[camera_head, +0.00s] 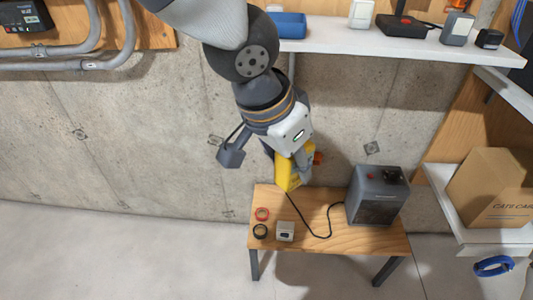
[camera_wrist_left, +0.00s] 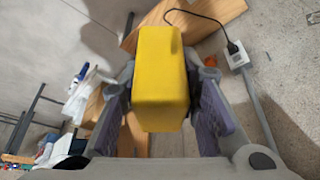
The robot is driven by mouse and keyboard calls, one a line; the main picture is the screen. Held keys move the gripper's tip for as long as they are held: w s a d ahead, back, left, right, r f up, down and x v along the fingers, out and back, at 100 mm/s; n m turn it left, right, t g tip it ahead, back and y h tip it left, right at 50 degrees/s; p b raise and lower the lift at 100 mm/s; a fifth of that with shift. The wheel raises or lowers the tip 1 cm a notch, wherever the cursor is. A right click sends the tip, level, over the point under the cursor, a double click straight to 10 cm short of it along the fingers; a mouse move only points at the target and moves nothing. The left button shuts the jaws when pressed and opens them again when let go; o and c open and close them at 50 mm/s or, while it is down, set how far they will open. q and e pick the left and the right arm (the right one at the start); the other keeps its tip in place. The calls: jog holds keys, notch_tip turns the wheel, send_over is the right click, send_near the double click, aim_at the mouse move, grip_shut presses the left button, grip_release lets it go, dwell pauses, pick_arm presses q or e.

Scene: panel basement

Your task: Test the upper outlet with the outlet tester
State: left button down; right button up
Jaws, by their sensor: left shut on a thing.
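My left gripper (camera_head: 302,160) points down in front of the concrete wall, above the back of the small wooden bench (camera_head: 350,242). It is shut on a yellow block-shaped thing, which I take for the outlet tester (camera_head: 284,174). In the left wrist view the yellow tester (camera_wrist_left: 160,70) sits between the two finger pads, and its far end is hidden. A pale outlet box (camera_wrist_left: 238,56) with a black plug in it and a conduit shows to its right there, apart from the tester. I cannot tell whether this is the upper outlet. My right gripper is not in view.
A dark grey heater-like box (camera_head: 378,196) stands on the bench, with a black cord (camera_head: 322,236). Red tape (camera_head: 262,214), black tape (camera_head: 260,231) and a small white box (camera_head: 285,231) lie at the left. A shelf (camera_head: 345,40) overhangs behind. A carton (camera_head: 490,188) stands right.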

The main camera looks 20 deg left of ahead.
pick_arm(q)
jog(key=d, duration=0.1)
jog(key=d+r+m, duration=0.1)
jog(key=s+d+m, duration=0.1)
jog(key=shift+r+h, duration=0.25)
jog(key=shift+h, duration=0.15)
jog(key=shift+w+f+g, duration=0.1)
jog(key=shift+g, duration=0.2)
jog(key=w+d+f+m+g+h, duration=0.1)
jog(key=w+d+f+m, duration=0.2)
jog(key=d+f+m, duration=0.1)
jog(key=shift+w+m, duration=0.25)
jog(key=shift+m, duration=0.05)
jog(key=shift+a+f, duration=0.1)
jog(key=n+t+y, duration=0.2)
jog(key=n, duration=0.6)
send_near(311, 164)
jog(key=a+f, duration=0.2)
jog(key=shift+f, duration=0.35)
